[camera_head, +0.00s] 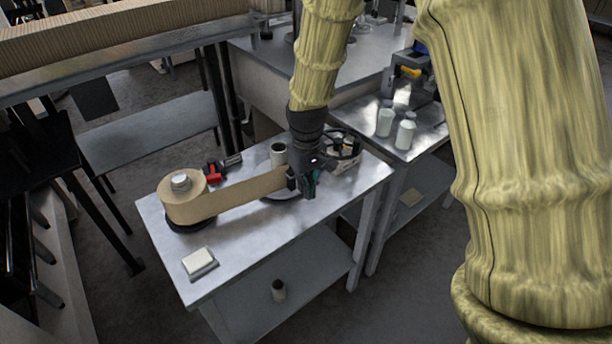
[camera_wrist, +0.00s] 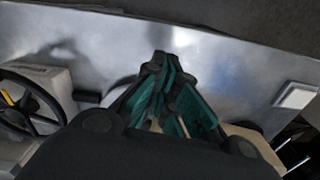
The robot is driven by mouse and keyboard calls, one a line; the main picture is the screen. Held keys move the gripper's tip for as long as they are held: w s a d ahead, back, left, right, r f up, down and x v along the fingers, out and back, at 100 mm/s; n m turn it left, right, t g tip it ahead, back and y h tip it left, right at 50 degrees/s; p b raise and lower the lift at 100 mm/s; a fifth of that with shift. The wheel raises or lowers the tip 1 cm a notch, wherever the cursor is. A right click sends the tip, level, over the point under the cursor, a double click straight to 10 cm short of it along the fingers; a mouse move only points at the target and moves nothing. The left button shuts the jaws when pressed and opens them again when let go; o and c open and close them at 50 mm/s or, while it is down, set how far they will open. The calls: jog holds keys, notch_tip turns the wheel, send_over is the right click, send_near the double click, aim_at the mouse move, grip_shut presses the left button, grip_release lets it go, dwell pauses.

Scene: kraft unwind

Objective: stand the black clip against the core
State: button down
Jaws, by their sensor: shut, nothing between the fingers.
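My gripper (camera_head: 308,186) is low over the front bench, at the right end of a brown paper strip (camera_head: 245,193). In the wrist view its green-lined fingers (camera_wrist: 172,80) are shut with nothing seen between them. The core (camera_head: 278,154), a pale upright tube with a dark opening, stands just behind and left of my gripper. A small dark thing (camera_head: 291,180) shows at the strip's end beside my fingers; I cannot tell if it is the black clip or part of my gripper. The strip runs from the kraft roll (camera_head: 183,207) at the left. The core is not clearly seen in the wrist view.
A machine with a black handwheel (camera_head: 346,142) stands right of my gripper. A red-and-black tool (camera_head: 214,168) lies behind the strip. A pale block (camera_head: 199,262) lies at the front left.

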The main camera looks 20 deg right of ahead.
aim_at(289, 178)
notch_tip(289, 178, down, 4)
jog(key=shift+f+p, duration=0.1)
jog(key=shift+p, duration=0.3)
jog(key=shift+w+a+f, duration=0.1)
jog(key=shift+w, duration=0.15)
jog(key=shift+w+a+f+p, duration=0.1)
jog(key=shift+w+a+p, duration=0.1)
jog(key=shift+w+p, duration=0.45)
jog(key=shift+w+a+p, duration=0.2)
jog(key=shift+w, duration=0.85)
jog(key=shift+w+a, duration=0.15)
jog(key=shift+w, duration=0.65)
jog(key=shift+s, duration=0.15)
